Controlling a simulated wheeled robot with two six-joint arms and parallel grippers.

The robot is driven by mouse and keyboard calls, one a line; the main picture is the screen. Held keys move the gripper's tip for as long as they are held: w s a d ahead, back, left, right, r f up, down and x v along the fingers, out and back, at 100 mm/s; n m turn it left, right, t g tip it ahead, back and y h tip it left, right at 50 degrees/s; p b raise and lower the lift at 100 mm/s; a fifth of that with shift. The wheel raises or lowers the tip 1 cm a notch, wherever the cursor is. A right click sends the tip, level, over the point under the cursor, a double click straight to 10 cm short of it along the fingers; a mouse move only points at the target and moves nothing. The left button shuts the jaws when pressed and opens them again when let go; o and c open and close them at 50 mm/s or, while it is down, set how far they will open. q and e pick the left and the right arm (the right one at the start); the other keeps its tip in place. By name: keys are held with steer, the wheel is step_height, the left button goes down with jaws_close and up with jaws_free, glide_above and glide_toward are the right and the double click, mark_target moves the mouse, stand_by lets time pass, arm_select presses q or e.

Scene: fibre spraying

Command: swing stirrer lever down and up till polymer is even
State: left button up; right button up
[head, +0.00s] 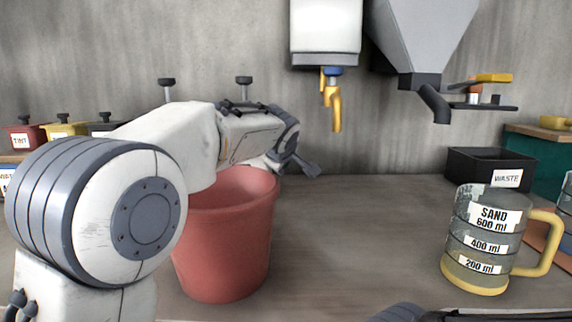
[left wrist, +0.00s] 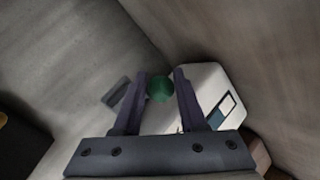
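My left arm reaches over the red bucket (head: 228,245), and my left gripper (head: 302,165) is beyond its far right rim. In the left wrist view, the two dark fingers (left wrist: 161,82) sit on either side of a round green knob (left wrist: 160,89). The knob fills the gap, and the fingers appear shut on it. I take it for the end of the stirrer lever; its shaft is hidden. A white box with a blue and white panel (left wrist: 222,108) stands just behind it. The knob and the polymer do not show in the head view.
A jug marked SAND (head: 484,240) stands at the right, before a black WASTE bin (head: 490,168). A white dispenser with a yellow tap (head: 335,108) and a grey hopper (head: 425,35) hang above. Small coloured boxes (head: 65,130) are at the left. The middle table is clear.

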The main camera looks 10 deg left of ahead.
arm_select(q)
steer(key=o, duration=0.3)
steer(key=shift+w+a, duration=0.1)
steer(key=shift+a, duration=0.3)
steer(key=shift+o, duration=0.2)
steer(key=shift+d+r, duration=0.1)
steer(key=shift+d, duration=0.05)
steer(key=shift+s+r, duration=0.2)
steer(key=shift+s, duration=0.2)
steer(key=v, duration=0.9)
steer(key=shift+s, duration=0.25)
